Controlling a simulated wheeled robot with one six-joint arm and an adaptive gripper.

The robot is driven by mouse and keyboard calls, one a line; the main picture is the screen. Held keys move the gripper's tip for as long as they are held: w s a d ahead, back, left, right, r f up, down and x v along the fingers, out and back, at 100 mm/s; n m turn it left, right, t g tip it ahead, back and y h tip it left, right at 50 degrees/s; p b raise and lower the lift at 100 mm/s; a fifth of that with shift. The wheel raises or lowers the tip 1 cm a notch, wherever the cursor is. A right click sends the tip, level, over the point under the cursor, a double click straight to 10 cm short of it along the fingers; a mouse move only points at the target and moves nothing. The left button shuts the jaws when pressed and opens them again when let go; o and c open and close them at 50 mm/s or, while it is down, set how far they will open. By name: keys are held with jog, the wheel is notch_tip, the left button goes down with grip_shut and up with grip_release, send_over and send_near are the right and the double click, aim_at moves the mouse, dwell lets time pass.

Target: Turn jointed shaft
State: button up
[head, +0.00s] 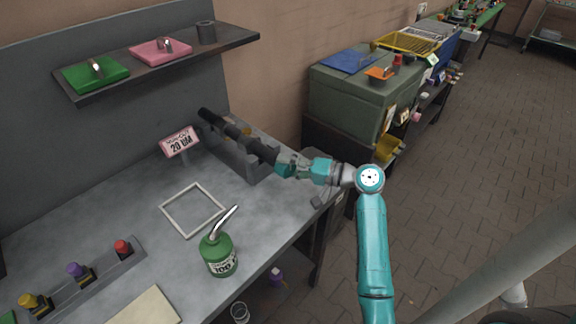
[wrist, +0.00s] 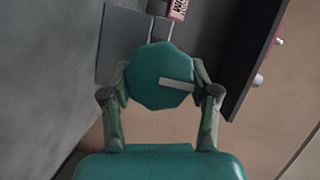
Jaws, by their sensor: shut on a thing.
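The dark jointed shaft (head: 236,131) lies in a grey cradle (head: 262,170) at the back right of the bench. Its near end carries a teal knob (head: 286,162). In the wrist view the teal knob (wrist: 150,77) faces me as a many-sided end with a pale stripe running from its middle to the right, tilted slightly down. My gripper (head: 296,165) is shut on this knob. In the wrist view a finger of my gripper (wrist: 161,80) stands on each side of it. The rest of the shaft is hidden behind the knob there.
A sign reading 20 UM (head: 180,142) stands left of the cradle. A green can (head: 218,256) and a pale square frame (head: 164,212) are on the front bench. A shelf (head: 215,42) overhangs the back. A green cabinet (head: 345,97) stands to the right.

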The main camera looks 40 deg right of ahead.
jog(key=shift+f, duration=0.1)
dwell(0.5)
jog(key=o, duration=1.2)
jog(key=shift+c, duration=0.2)
jog(key=v, duration=1.2)
